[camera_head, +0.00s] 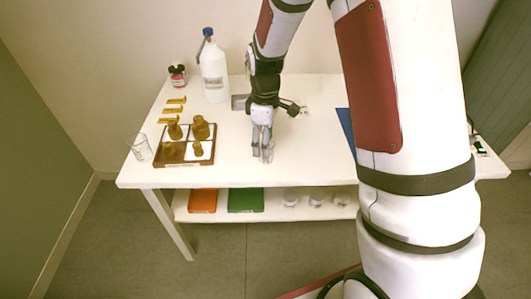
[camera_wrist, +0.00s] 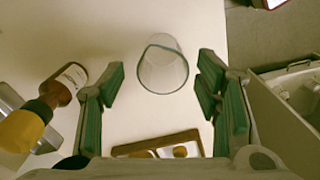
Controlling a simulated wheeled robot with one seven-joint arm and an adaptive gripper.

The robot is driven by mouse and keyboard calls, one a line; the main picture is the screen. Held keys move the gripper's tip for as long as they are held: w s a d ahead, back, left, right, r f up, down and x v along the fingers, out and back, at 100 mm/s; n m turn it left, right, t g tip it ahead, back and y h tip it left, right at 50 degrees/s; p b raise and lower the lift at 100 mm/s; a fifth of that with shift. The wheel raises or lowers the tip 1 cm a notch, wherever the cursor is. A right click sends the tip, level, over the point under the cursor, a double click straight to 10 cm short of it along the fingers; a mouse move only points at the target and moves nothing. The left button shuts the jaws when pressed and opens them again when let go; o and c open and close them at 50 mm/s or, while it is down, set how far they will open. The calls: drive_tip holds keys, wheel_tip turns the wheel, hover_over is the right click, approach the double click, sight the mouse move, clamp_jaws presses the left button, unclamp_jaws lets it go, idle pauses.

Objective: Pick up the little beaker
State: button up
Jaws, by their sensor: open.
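The little beaker (camera_wrist: 163,65) is clear glass. In the wrist view it is at the upper middle, between the lines of my two fingers, with a visible gap to each. In the head view it shows only faintly as clear glass (camera_head: 269,155) at the fingertips, near the table's front edge. My gripper (camera_head: 263,150) points down there, just right of the wooden tray. Its green-padded fingers (camera_wrist: 158,92) are open and apart in the wrist view. I cannot tell how far down they reach around the beaker.
A brown bottle with a yellow cap (camera_wrist: 24,127) is left of my fingers in the wrist view. A white jug (camera_head: 214,72) stands at the back. The table (camera_head: 225,150) is clear between tray and gripper.

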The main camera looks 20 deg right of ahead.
drive_tip(key=shift+s+f, duration=0.2)
drive_tip(key=shift+f, duration=1.7)
drive_tip(key=c, duration=1.1)
drive_tip(key=shift+r, duration=0.2)
